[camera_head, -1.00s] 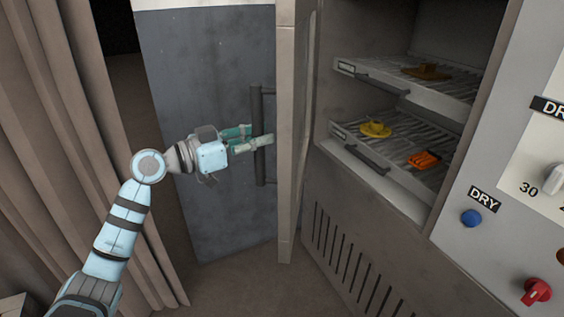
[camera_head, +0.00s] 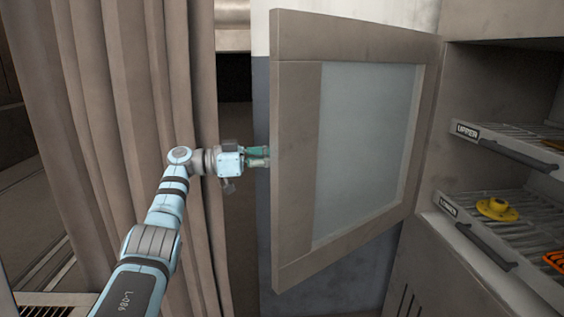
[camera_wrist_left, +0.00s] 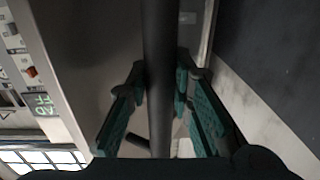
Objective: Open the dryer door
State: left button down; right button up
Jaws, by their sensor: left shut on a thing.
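The dryer door (camera_head: 360,145), a beige frame with a frosted glass panel, stands swung open to the left of the dryer, its inner side facing the head camera. My left gripper (camera_head: 262,157) reaches behind the door's free edge. In the left wrist view, the dark bar handle (camera_wrist_left: 158,65) runs between the green fingers, and my left gripper (camera_wrist_left: 160,100) is shut on it. The handle is hidden behind the door in the head view. My right gripper is not in view.
Inside the dryer are an upper rack (camera_head: 500,142) and a lower rack (camera_head: 465,212). A yellow piece (camera_head: 497,209) lies on the lower rack. A brown curtain (camera_head: 90,120) hangs at the left behind my arm. A grey wall panel (camera_head: 262,215) stands behind the door.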

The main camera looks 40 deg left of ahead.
pick_arm(q)
jog(key=c, duration=1.6)
grip_release()
jog(key=shift+w, duration=0.1)
jog(key=shift+c, duration=0.2)
jog(key=shift+o, duration=1.1)
jog(key=shift+w+d, duration=0.15)
jog(key=v, duration=1.2)
jog(key=shift+c, duration=0.3)
